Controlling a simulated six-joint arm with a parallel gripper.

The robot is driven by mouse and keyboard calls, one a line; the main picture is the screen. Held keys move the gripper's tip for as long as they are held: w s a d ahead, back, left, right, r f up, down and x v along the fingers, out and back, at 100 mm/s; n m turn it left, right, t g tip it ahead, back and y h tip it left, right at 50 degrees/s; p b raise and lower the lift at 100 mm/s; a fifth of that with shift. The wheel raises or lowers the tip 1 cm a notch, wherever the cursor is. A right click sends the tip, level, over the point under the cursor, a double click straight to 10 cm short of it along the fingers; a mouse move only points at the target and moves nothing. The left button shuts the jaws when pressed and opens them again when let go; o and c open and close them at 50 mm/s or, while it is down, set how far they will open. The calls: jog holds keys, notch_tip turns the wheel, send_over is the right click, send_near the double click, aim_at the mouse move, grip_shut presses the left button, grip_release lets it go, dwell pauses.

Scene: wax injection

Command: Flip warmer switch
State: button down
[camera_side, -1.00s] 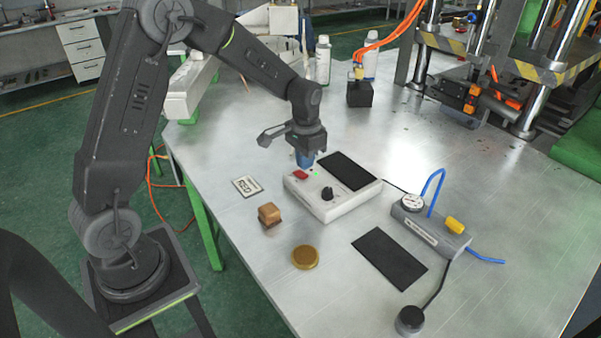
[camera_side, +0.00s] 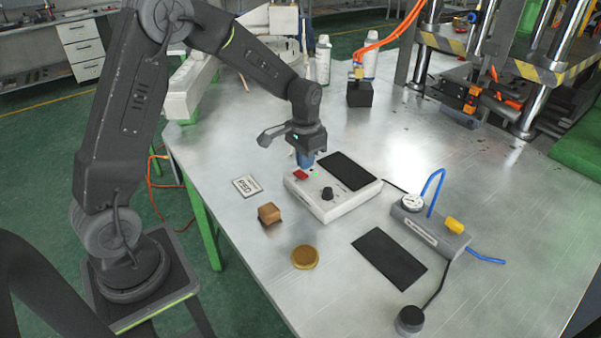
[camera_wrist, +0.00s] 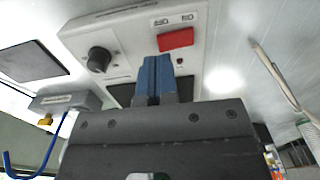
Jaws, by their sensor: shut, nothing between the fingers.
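The warmer (camera_side: 333,202) is a white box on the metal table, with a black plate (camera_side: 346,171) on its back part. A black knob (camera_side: 327,193) is farther right. My gripper (camera_side: 305,164) has blue fingers, shut and empty, just above the panel by the switch. In the wrist view the fingertips (camera_wrist: 157,60) appear beside the red switch (camera_wrist: 176,39). I cannot tell whether they touch it, nor which way the switch is tilted.
A brown block (camera_side: 269,213), a gold round tin (camera_side: 305,257) and a small label plate (camera_side: 247,186) lie in front and left of the warmer. A dark mat (camera_side: 390,259) and a grey device (camera_side: 430,232) with blue tubing are to the right. A press stands behind.

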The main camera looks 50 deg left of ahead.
aim_at(305, 176)
jog(key=shift+f, duration=1.65)
dwell(1.4)
jog(key=shift+r, duration=3.5)
jog(key=shift+r, duration=0.2)
jog(key=s+d+r+t, duration=0.3)
jog(key=s+d+r, duration=0.3)
jog(key=s+r, duration=0.35)
jog(key=s+d+r+t, duration=0.1)
jog(key=s+d, duration=0.1)
jog(key=s, duration=0.4)
jog(key=s+d+r+t, duration=0.1)
jog(key=s+r, duration=0.1)
jog(key=s, duration=0.5)
jog(key=shift+d+r+t, duration=0.15)
jog(key=shift+d+t, duration=0.15)
jog(key=shift+d, duration=0.1)
